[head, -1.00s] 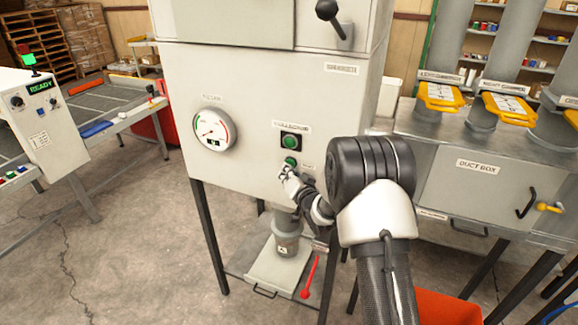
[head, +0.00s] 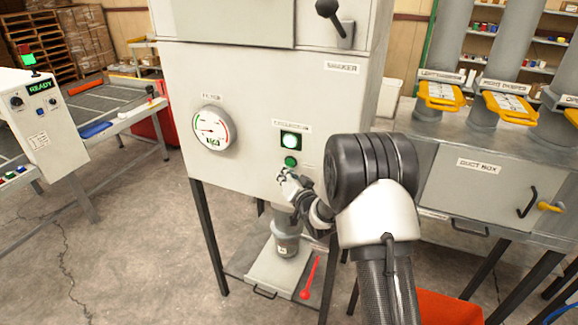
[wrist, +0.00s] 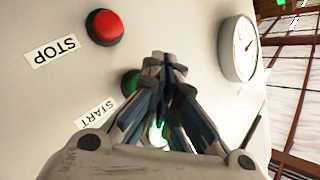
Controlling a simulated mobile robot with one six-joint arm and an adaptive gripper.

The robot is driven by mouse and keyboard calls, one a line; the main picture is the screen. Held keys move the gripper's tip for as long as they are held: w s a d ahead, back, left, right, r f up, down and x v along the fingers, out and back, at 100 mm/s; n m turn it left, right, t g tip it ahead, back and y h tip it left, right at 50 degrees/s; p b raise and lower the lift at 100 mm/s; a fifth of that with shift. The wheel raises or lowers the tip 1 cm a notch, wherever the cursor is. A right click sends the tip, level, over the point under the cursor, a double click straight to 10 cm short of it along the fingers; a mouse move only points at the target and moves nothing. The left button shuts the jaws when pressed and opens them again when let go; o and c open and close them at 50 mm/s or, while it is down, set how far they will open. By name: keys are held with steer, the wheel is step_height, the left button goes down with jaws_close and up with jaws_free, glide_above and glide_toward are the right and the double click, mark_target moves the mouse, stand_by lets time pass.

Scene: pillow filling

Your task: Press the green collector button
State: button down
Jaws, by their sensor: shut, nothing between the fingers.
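The green collector button (head: 290,161) is on the front panel of the grey cabinet, below a square lamp (head: 291,141) that glows bright green-white. My gripper (head: 283,174) is shut and empty, with its fingertips just below and left of the button in the head view. In the wrist view the closed fingertips (wrist: 165,62) are beside the green button (wrist: 131,82), and the fingers partly hide it. A START label (wrist: 97,112) is next to the button. A green glow (wrist: 158,133) shows between the fingers. I cannot tell whether the fingertips touch the panel.
A red STOP button (wrist: 104,28) is near the fingers. A round filter gauge (head: 213,128) is left of the button on the cabinet. The duct box (head: 478,183) stands to the right, and a READY control box (head: 42,120) to the left. Bare floor lies in front.

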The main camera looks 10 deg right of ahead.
steer(key=s+a, duration=0.1)
steer(key=s, duration=0.1)
steer(key=s+a+b, duration=0.1)
steer(key=s+a, duration=0.1)
stand_by(0.6)
stand_by(0.5)
steer(key=s+d+r+n+g+h+b, duration=0.1)
steer(key=s+r+g, duration=0.25)
steer(key=s, duration=0.45)
steer(key=s+d+r+n+g+h+b, duration=0.1)
steer(key=s+d+r+g+h+b, duration=0.1)
steer(key=s+r, duration=0.4)
steer(key=s+a+f+n+g, duration=0.1)
steer(key=s+g, duration=0.2)
steer(key=s, duration=1.2)
steer(key=s+a+f+n+g+b, duration=0.1)
steer(key=s+f+n+g, duration=0.1)
steer(key=s, duration=1.4)
steer(key=shift+f+n+g, duration=0.2)
steer(key=shift+n+g, duration=0.1)
steer(key=shift+g, duration=0.25)
